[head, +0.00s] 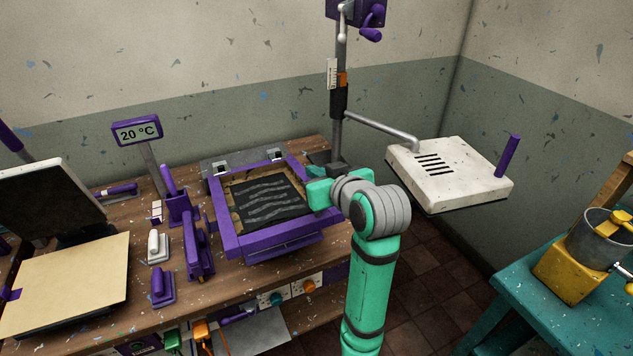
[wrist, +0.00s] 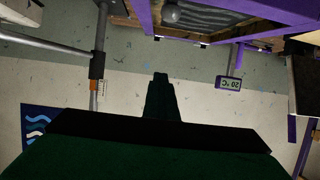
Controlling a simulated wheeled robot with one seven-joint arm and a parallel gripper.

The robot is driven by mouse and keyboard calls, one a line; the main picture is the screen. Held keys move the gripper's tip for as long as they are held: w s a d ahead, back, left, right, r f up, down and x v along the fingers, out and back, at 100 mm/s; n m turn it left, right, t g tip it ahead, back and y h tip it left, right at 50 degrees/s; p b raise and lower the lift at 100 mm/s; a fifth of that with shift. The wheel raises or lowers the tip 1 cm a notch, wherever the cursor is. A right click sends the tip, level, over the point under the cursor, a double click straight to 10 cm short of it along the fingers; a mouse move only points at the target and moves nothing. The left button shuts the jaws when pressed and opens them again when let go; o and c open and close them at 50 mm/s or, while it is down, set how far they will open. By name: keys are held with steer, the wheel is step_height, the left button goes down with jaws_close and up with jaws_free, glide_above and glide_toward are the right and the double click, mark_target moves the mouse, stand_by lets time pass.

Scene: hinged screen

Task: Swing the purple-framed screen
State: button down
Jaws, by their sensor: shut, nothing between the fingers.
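The purple-framed screen (head: 232,241) lies low over the wooden bench, with a dark panel of grey wavy stripes (head: 265,200) inside the frame. Two hinge clamps (head: 243,162) sit along its back edge. I cannot tell whether it rests fully flat. My gripper (head: 319,192) is at the frame's right side in the head view, overlapping its edge; its fingertips are hidden there, and I cannot tell if it touches. In the upside-down wrist view, the shut, empty fingers (wrist: 160,77) point toward the wall, and part of the purple frame (wrist: 268,20) shows at the top.
A grey post (head: 339,90) stands behind the screen, its arm carrying a white slotted panel (head: 450,172) on the right. Purple-handled tools (head: 197,240) and a 20 °C display (head: 137,132) stand left. A teal table (head: 540,300) with a yellow grinder (head: 575,268) is at the far right.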

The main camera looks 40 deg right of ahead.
steer(key=w+r, duration=0.3)
steer(key=r, duration=0.4)
steer(key=shift+d, duration=0.35)
steer(key=c, duration=2)
jaws_free()
steer(key=shift+c, duration=0.2)
steer(key=shift+r, duration=0.1)
steer(key=v, duration=1)
steer(key=shift+s+r, duration=0.15)
steer(key=shift+s, duration=0.15)
steer(key=shift+a, duration=0.1)
